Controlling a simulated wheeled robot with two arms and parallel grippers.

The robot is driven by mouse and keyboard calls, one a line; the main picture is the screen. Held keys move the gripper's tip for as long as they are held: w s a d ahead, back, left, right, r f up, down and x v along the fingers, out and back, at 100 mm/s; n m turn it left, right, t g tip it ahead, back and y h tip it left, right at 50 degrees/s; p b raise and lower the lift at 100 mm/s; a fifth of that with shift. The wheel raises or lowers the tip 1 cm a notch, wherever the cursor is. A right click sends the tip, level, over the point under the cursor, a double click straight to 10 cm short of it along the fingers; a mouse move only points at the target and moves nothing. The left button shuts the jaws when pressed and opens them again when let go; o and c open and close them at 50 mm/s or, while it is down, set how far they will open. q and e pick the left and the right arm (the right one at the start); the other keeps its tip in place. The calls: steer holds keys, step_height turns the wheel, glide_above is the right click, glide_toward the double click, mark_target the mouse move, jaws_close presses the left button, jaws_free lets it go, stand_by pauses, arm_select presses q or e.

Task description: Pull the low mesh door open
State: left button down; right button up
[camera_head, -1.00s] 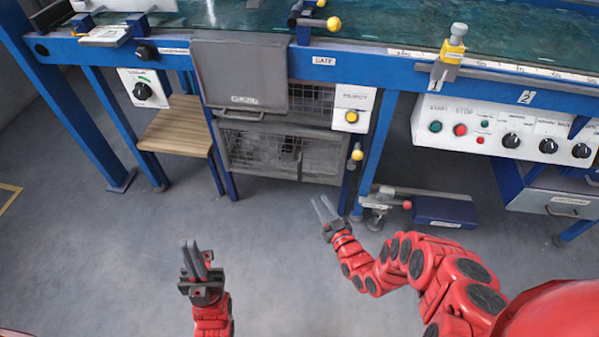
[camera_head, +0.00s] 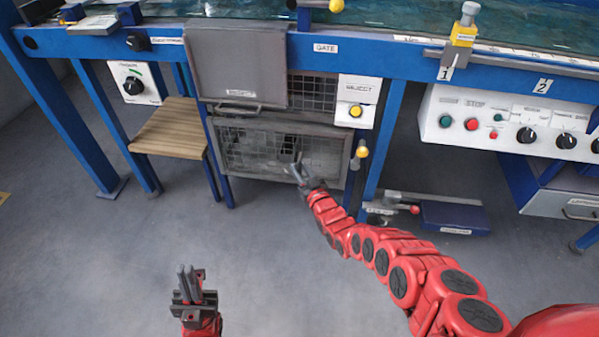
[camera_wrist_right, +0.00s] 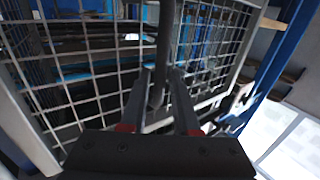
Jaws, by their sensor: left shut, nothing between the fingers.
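The low mesh door (camera_head: 245,150) is a wide grey-framed wire panel under the blue bench; it appears closed. My right gripper (camera_head: 300,172) is at the right half of its front. In the right wrist view, the mesh door (camera_wrist_right: 22,125) fills much of the picture, and a dark upright bar handle (camera_wrist_right: 166,40) runs down between the fingers of my right gripper (camera_wrist_right: 160,85). The fingers stand apart on either side of the bar; contact cannot be told. My left gripper (camera_head: 189,272) is shut and empty, low over the floor, well away from the door.
A grey panel (camera_head: 236,65) hangs above the door. A yellow-knobbed lever (camera_head: 361,152) is just right of it, below a yellow button (camera_head: 355,111). A wooden stool (camera_head: 170,130) stands left. The floor (camera_head: 110,260) in front is clear.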

steer(key=shift+w, duration=0.2)
jaws_close()
stand_by(1.4)
